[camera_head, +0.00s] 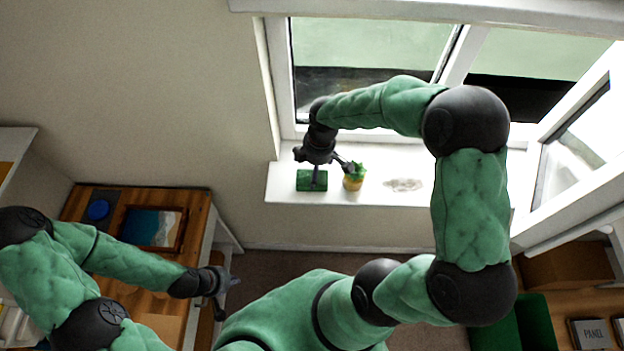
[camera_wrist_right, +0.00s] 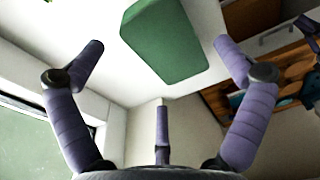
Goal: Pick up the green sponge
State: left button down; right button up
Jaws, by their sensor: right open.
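The green sponge (camera_head: 304,181) lies on the white windowsill, and a finger of my right gripper crosses in front of it in the head view. My right gripper (camera_head: 332,172) is over the sill at the sponge, with its fingers spread. In the right wrist view the sponge (camera_wrist_right: 165,42) is a green block beyond the open fingers of the right gripper (camera_wrist_right: 160,62), with nothing held between them. I cannot tell the exact gap to it. My left gripper (camera_head: 224,287) is low at the left, by the wooden table's edge, far from the sponge; its finger opening is unclear.
A small plant in a yellow pot (camera_head: 353,181) stands just right of the sponge. The window stands behind the sill (camera_head: 425,192), with an open pane at right. A wooden table (camera_head: 190,205) with a blue picture or tray is at left. A pale patch marks the sill.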

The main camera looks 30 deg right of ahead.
jog(key=shift+w+a+f, duration=0.1)
jog(key=shift+a+f, duration=0.05)
jog(key=shift+f, duration=1.75)
jog(key=c, duration=0.7)
jog(key=shift+r, duration=0.1)
jog(key=shift+r, duration=0.5)
jog(key=r, duration=0.2)
jog(key=shift+s+r, duration=0.2)
jog(key=shift+r, duration=0.2)
jog(key=s+r, duration=0.9)
jog(key=s, duration=0.4)
jog(key=shift+s+a+p, duration=0.25)
jog(key=shift+s+p, duration=0.1)
jog(key=shift+p, duration=0.05)
jog(key=shift+c, duration=0.2)
